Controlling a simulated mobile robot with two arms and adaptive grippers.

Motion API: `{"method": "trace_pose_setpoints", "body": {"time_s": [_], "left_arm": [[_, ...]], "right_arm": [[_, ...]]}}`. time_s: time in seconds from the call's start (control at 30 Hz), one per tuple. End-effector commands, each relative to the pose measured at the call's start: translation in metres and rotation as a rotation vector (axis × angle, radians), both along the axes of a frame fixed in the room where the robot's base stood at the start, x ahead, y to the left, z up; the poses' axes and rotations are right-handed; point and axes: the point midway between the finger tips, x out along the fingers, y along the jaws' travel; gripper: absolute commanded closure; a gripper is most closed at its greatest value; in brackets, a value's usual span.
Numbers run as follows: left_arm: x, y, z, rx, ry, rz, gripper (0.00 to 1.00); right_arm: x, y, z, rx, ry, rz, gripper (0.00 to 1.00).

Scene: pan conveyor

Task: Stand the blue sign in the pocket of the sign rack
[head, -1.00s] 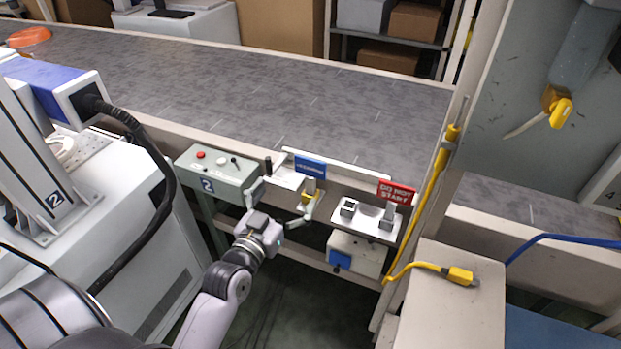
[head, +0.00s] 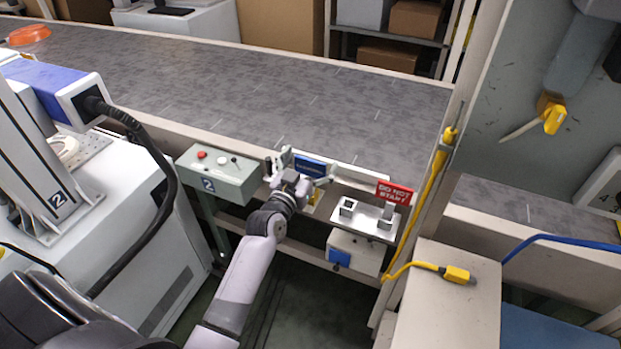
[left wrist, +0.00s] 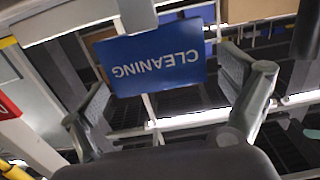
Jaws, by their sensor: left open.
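The blue sign (head: 311,167), marked CLEANING, stands at the near edge of the conveyor. It also fills the upper middle of the left wrist view (left wrist: 160,62), its lettering upside down there. My left gripper (head: 305,173) is open at the sign, with one finger on each side of it. In the left wrist view the gripper (left wrist: 168,105) shows both fingers apart; I cannot tell whether they touch the sign. The sign rack (head: 366,222) is a pale plate to the right, with an empty square pocket (head: 347,207) at its left. My right gripper is out of view.
A red DO NOT START sign (head: 395,193) stands at the rack's right pocket. A grey control box (head: 218,177) is left of my gripper. A yellow cable (head: 432,190) runs down a post on the right. The conveyor (head: 250,90) behind is mostly clear.

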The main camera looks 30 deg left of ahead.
Motion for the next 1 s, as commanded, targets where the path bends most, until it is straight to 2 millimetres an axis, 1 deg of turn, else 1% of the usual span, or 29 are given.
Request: {"method": "trace_pose_setpoints", "body": {"time_s": [0.2,1.0], "left_arm": [[0.0003,0.0001,-0.0002,0.0,0.0,0.0,0.06],[0.0,0.0001,-0.0002,-0.001,0.0,0.0,0.6]], "right_arm": [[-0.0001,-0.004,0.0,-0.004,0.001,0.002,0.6],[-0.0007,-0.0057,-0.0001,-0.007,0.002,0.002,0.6]]}}
